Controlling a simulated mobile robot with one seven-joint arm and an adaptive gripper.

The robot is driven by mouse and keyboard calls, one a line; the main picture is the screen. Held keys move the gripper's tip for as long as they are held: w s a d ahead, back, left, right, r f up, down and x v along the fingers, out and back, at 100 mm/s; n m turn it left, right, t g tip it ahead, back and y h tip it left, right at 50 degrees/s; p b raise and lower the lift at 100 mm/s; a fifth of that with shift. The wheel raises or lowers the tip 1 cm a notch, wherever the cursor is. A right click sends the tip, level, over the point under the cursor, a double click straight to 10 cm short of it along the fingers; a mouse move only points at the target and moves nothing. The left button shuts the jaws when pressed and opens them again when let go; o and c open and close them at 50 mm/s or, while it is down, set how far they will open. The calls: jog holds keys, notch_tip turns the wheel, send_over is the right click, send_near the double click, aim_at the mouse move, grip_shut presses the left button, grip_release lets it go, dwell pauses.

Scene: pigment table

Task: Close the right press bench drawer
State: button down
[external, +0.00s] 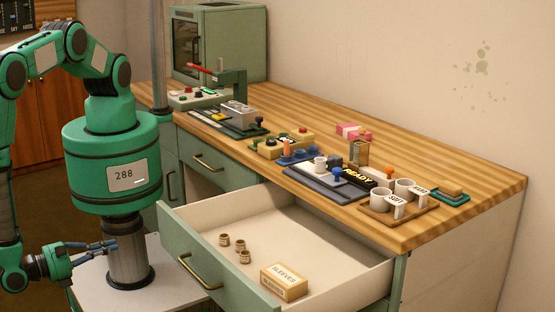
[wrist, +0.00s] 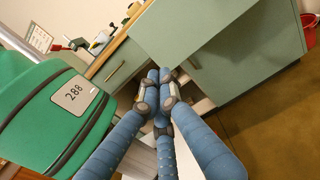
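The right press bench drawer stands wide open in the external view, its green front (external: 188,250) with a brass handle (external: 200,272) pulled out from the bench. Inside lie several small brown sleeves (external: 240,246) and a box labelled SLEEVES (external: 284,282). My gripper (external: 112,243) is low at the left, in front of my column and apart from the drawer front. In the wrist view its blue fingers (wrist: 160,88) come together with nothing seen between them. Green bench panels (wrist: 190,28) fill the upper part of that view; I cannot tell which one is the drawer front.
The wooden bench top (external: 450,172) carries a small press (external: 238,90), cups (external: 404,190), trays and a green cabinet (external: 215,45). Another drawer with a handle (external: 208,163) is shut to the left. A red bucket (wrist: 310,32) stands at the right in the wrist view.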

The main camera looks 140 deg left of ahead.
aim_at(163, 231)
jog(key=shift+a, duration=0.15)
jog(key=a+b, duration=0.2)
jog(key=a, duration=1.1)
jog(key=shift+a, duration=0.35)
jog(key=a+p, duration=0.3)
jog(key=a, duration=3)
jog(key=shift+s+a, duration=0.1)
jog(key=shift+a, duration=0.3)
jog(key=shift+a+r, duration=0.1)
jog(key=shift+a, duration=0.6)
jog(key=shift+d+p, duration=0.65)
jog(key=shift+d, duration=6.45)
